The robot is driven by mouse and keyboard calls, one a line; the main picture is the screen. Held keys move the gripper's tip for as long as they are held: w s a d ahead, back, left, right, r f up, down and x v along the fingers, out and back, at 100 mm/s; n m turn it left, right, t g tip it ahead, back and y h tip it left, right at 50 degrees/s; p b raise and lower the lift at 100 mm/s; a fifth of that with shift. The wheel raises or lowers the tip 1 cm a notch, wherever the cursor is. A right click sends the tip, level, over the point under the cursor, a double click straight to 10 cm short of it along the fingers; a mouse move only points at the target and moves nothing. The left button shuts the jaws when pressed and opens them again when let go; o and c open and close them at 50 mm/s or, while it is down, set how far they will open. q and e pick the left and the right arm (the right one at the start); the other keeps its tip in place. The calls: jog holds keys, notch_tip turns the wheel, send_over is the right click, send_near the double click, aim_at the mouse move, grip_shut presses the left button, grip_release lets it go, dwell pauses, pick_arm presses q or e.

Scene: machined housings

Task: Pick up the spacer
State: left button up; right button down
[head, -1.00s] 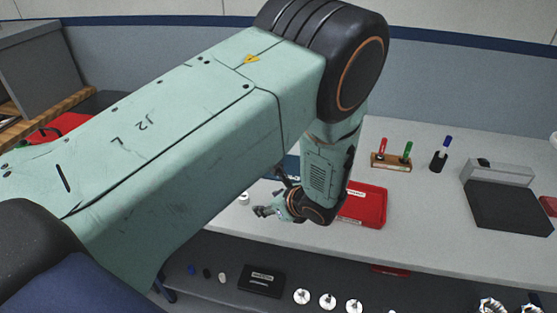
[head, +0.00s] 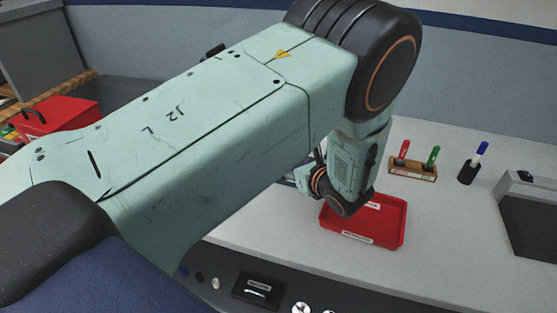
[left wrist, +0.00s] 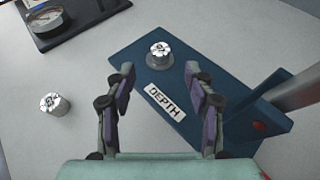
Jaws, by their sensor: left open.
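In the left wrist view, a short silvery cylinder, likely a spacer (left wrist: 160,51), sits on a round dark seat on the blue stand labelled DEPTH (left wrist: 215,88). I cannot tell which is the task's spacer. My left gripper (left wrist: 158,78) is open and empty, its fingertips short of the piece on the stand. In the head view my left arm hides its fingers. My right gripper is not in view.
A red tray (head: 393,230) lies on the grey table beside my left wrist in the head view. A marker holder (head: 412,167) and a dark cup with a blue pen (head: 467,174) stand behind it. A metal post (left wrist: 298,88) rises at the stand's right.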

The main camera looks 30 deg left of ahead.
pick_arm(q)
jog(key=shift+w+d+f, duration=0.1)
jog(key=shift+w+d, duration=0.05)
jog(key=shift+w, duration=0.1)
jog(key=shift+w+f, duration=0.15)
jog(key=shift+w, duration=0.1)
jog(key=x, duration=0.6)
jog(key=shift+s+a, duration=0.3)
jog(key=shift+a, duration=0.1)
jog(key=shift+w+a+f, duration=0.2)
jog(key=shift+w, duration=0.1)
jog(key=shift+s+a, duration=0.15)
jog(key=shift+r, duration=0.1)
jog(key=shift+c, duration=1.4)
jog(key=c, duration=0.5)
grip_shut()
